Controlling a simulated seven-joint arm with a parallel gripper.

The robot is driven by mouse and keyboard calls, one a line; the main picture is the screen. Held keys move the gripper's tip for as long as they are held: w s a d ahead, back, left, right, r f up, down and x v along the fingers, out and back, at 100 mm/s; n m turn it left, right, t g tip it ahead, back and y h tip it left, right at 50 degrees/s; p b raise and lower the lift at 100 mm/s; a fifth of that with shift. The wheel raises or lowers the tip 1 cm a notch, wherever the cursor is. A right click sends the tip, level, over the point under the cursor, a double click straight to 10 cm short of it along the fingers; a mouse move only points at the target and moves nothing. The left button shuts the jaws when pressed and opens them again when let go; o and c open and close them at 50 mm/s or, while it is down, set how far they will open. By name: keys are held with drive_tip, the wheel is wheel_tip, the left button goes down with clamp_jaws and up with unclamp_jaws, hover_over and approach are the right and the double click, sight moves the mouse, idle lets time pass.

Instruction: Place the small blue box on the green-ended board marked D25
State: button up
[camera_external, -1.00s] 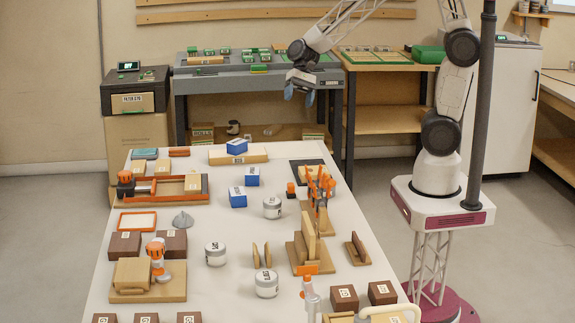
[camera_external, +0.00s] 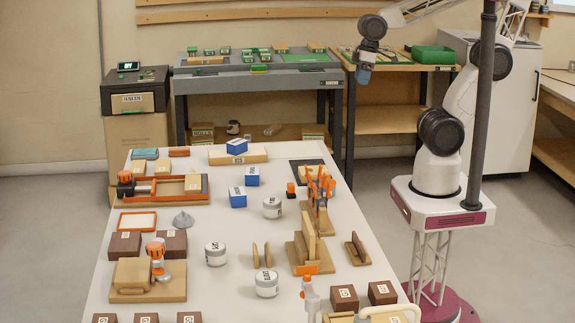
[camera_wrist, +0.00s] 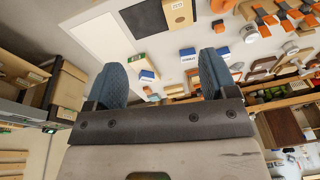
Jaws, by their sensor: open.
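My gripper (camera_external: 363,75) is high at the back right in the external view, away from the table, with blue fingers pointing down. In the wrist view my gripper (camera_wrist: 163,60) has its fingers spread with nothing held between them. One blue box (camera_external: 237,146) rests on a pale wooden board (camera_external: 220,158) at the table's far end. Two more blue boxes, one at the back (camera_external: 252,176) and one in front (camera_external: 238,197), stand on the white table. A green end (camera_wrist: 138,57) shows on a board in the wrist view. I cannot read the board's marking.
A grey bench (camera_external: 290,76) with green parts and a wooden bench with a green tray (camera_external: 433,54) stand behind the table. A dark post (camera_external: 484,110) rises at the right. Jars, an orange clamp (camera_external: 318,185) and wooden fixtures crowd the table's nearer part.

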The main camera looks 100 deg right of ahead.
drive_tip(key=shift+s+d+r+n+h, duration=0.1)
drive_tip(key=shift+s+r+n+h, duration=0.1)
drive_tip(key=shift+s+n+h, duration=0.5)
